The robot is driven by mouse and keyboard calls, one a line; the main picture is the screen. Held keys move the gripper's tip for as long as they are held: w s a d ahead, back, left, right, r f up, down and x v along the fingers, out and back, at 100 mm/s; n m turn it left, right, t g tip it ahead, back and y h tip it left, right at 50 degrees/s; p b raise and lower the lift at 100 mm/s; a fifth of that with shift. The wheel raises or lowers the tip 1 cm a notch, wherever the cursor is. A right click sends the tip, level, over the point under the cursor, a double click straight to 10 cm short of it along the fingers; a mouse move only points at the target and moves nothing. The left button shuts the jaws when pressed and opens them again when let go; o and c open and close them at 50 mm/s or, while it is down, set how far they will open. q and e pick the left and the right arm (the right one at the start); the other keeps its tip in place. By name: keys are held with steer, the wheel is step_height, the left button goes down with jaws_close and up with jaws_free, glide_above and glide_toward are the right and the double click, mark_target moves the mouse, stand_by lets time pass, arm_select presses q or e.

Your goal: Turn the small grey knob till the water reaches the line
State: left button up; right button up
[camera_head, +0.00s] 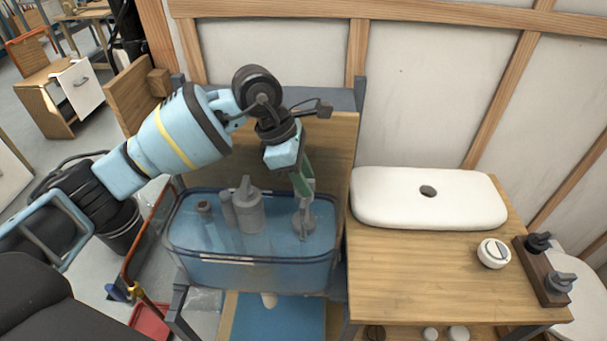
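A clear blue tank (190,266) stands open at the middle left with water in it. Whitish line marks (228,259) show on its front wall. A grey valve fitting (303,222) stands inside at the right; I cannot make out clearly which part of it is the small knob. My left gripper (303,184), with green fingers, points down at the top of this fitting and hides part of it. I cannot tell if it touches, or whether the fingers are open or shut. My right gripper is out of view.
A taller grey cylinder (248,206) stands left of the fitting in the tank. A white lid (428,198) with a hole lies on the wooden table (400,285). A round white dial (493,253) and a board with dark and grey knobs (541,270) are at the right.

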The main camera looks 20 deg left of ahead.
arm_select(q)
steer(key=c, duration=0.7)
steer(key=n+p, duration=0.1)
steer(key=n+t+p, duration=0.1)
steer(key=shift+r+n, duration=0.25)
steer(key=shift+n, duration=0.35)
steer(key=shift+f+n+t+p, duration=0.2)
steer(key=shift+n+t+p, duration=0.1)
steer(key=shift+n, duration=0.1)
steer(key=shift+y, duration=0.3)
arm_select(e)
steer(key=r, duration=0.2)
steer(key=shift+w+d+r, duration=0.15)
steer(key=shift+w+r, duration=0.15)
